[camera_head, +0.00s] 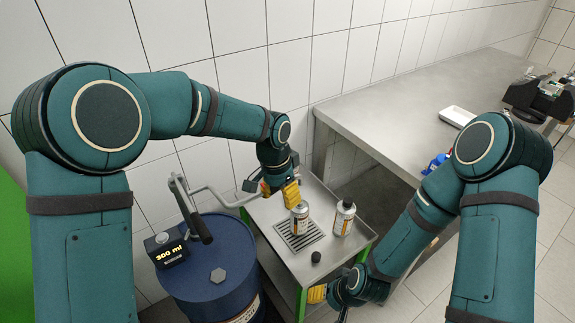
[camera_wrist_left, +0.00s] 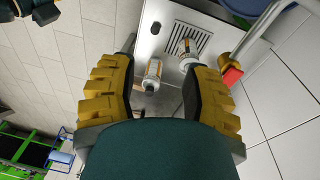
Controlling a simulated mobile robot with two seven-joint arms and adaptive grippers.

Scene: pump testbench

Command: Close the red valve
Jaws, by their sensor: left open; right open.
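The red valve (camera_wrist_left: 231,76) sits on the end of the grey pipe at the right in the left wrist view, beside the outer side of the right-hand finger. In the head view only a small reddish part (camera_head: 265,188) shows next to my left gripper. Whether the valve is open or closed I cannot tell. My left gripper (camera_wrist_left: 160,82) is open, with nothing between its yellow fingers; in the head view it hangs (camera_head: 280,192) above the metal cart, near the pipe's end. My right gripper (camera_head: 320,294) is low at the cart's front edge, partly hidden by its arm.
A bottle (camera_head: 300,218) stands on the cart's drain grate (camera_head: 290,241), with a second bottle (camera_head: 343,218) to its right and a black cap (camera_head: 316,256) in front. A blue drum (camera_head: 215,260) with a hand pump and a 300 ml display (camera_head: 168,249) stands left. A steel bench (camera_head: 410,115) lies behind.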

